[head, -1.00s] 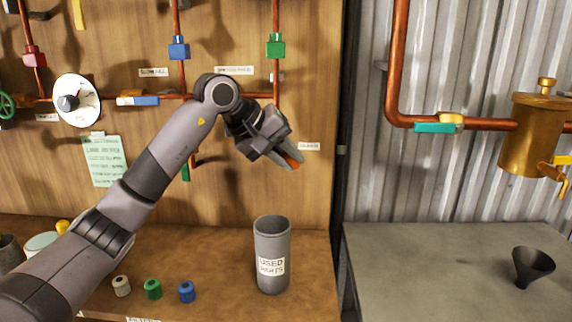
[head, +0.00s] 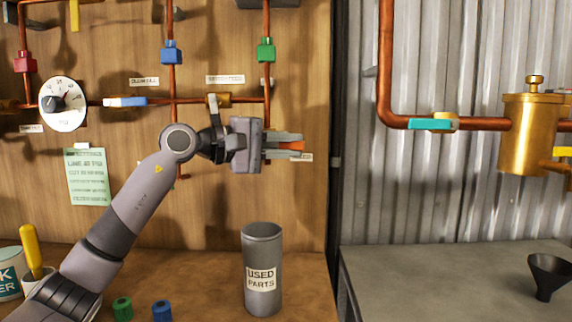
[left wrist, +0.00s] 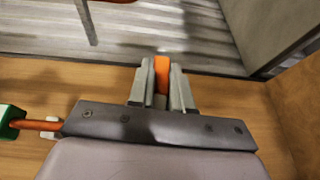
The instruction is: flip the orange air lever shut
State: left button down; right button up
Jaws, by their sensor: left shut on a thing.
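My left gripper (head: 298,146) is in front of the wooden panel, its fingers level and pointing right. It is shut on the orange air lever (head: 291,146), whose orange part shows between the fingers. In the left wrist view, the orange lever (left wrist: 162,68) sticks up between the two grey fingers of my left gripper (left wrist: 161,90). The lever's pivot and the valve behind it are hidden by the gripper. My right gripper is not in view.
A grey used parts canister (head: 262,245) stands on the wooden bench below the gripper. Copper pipes with coloured valves and a round gauge (head: 63,104) are on the panel. A black funnel (head: 548,275) stands on the grey bench at right.

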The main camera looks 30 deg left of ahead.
pick_arm(q)
jog(key=shift+a+r+t+b, duration=0.1)
jog(key=shift+t+b, duration=0.2)
jog(key=shift+b, duration=0.05)
jog(key=shift+r, duration=0.1)
jog(key=c, duration=1)
grip_release()
jog(key=shift+c, duration=0.2)
